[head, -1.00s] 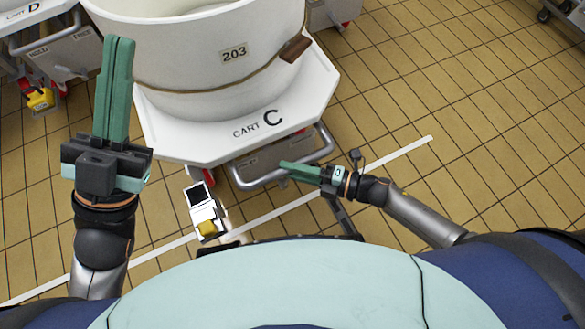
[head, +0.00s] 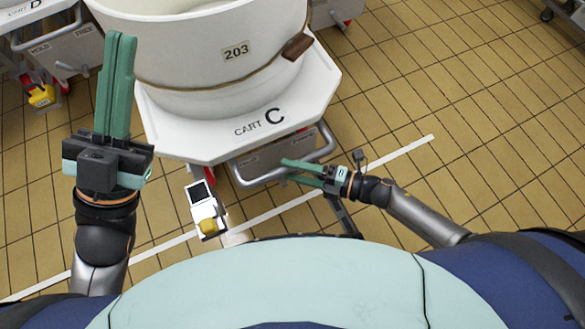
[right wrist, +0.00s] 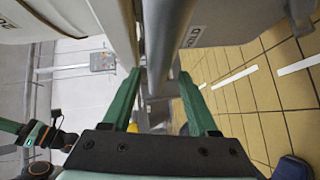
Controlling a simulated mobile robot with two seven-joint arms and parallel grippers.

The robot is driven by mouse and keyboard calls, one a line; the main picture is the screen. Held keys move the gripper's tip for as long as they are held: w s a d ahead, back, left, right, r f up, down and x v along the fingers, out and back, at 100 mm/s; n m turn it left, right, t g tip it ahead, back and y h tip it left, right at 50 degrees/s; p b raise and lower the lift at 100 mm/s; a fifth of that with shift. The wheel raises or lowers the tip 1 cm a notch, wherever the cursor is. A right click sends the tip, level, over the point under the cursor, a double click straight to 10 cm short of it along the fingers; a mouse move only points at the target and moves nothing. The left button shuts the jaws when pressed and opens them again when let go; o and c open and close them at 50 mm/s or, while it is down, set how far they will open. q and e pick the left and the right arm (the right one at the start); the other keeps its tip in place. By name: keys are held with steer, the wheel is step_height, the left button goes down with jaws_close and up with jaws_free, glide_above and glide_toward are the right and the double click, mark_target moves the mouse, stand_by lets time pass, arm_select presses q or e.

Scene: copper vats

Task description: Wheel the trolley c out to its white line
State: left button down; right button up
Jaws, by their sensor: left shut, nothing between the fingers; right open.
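Trolley C (head: 215,145) is a white cart marked "CART C", bearing a large white vat (head: 190,60) labelled 203. Its grey tubular handle (head: 250,180) loops out at the front. The white line (head: 400,152) runs across the floor in front of the trolley. My right gripper (head: 287,170) is open at the handle's front. In the right wrist view a grey bar (right wrist: 160,50) runs between its fingers; I cannot tell whether they touch it. My left gripper (head: 121,38) is shut and empty, raised at the left in front of the vat.
Cart D (head: 70,45) stands at the back left, with a yellow pedal (head: 41,96) and HOLD and FREE marks. A white piece with a dark panel and yellow end (head: 201,200) is in front of trolley C. The tiled floor (head: 480,130) at the right is clear.

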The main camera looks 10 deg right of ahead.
steer(key=p+v, duration=0.1)
steer(key=v, duration=1.1)
steer(key=shift+p, duration=0.35)
steer(key=shift+a, duration=0.1)
